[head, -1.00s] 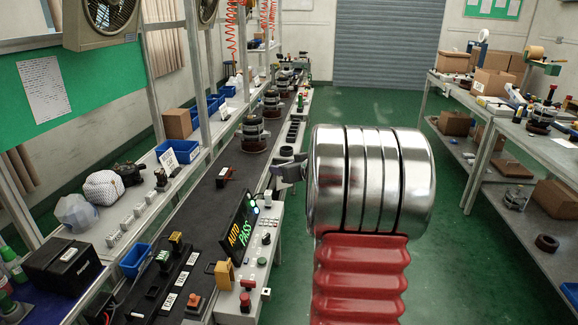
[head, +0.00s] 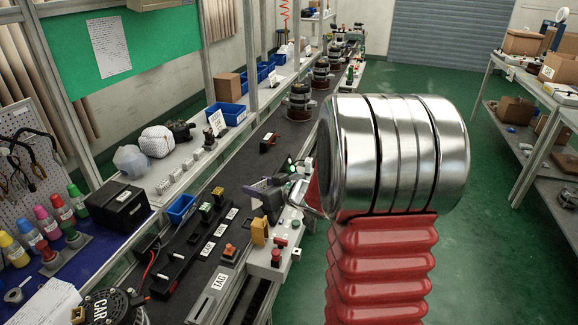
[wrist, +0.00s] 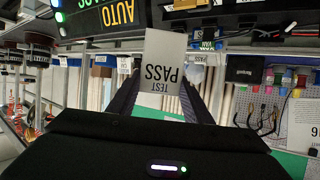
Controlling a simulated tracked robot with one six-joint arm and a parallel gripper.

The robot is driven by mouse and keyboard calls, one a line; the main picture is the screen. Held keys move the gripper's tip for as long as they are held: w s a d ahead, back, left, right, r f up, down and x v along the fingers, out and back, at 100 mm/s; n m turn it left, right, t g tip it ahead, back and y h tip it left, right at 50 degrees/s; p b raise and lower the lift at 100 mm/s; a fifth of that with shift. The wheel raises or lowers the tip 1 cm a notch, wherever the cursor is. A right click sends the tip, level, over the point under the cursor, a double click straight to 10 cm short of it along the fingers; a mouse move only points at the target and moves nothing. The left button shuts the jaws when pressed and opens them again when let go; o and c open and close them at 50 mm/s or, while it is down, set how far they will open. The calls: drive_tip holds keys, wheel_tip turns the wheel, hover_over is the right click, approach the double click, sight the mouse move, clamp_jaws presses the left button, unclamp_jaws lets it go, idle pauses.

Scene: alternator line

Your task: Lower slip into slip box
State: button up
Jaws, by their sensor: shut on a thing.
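The slip (wrist: 165,75) is a white card reading "TEST PASS", upside down in the wrist view. My gripper (wrist: 163,100) is shut on it, with a dark finger at each side of the card. In the head view my gripper (head: 266,190) is a small dark shape beyond my large silver and red arm, over the right edge of the line; the slip cannot be made out there. A small open blue bin (head: 181,209) stands left of the gripper, beside the dark conveyor. No box is clearly labelled for slips, so I cannot tell which one is the slip box.
A lit display reading "AUTO" (wrist: 117,12) is close to the slip in the wrist view. A control box with buttons (head: 272,262) stands below the gripper. Another blue bin (head: 227,114) with a card is farther back. Green floor (head: 480,250) is clear at right.

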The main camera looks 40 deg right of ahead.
drive_tip(key=s+a+f+n+y, duration=0.1)
drive_tip(key=a+f, duration=0.1)
drive_tip(key=a, duration=0.4)
drive_tip(key=s+a+f+n+y, duration=0.1)
drive_tip(key=s+a+f, duration=0.1)
drive_tip(key=a, duration=0.4)
drive_tip(key=shift+a+g, duration=0.3)
drive_tip(key=shift+a, duration=0.05)
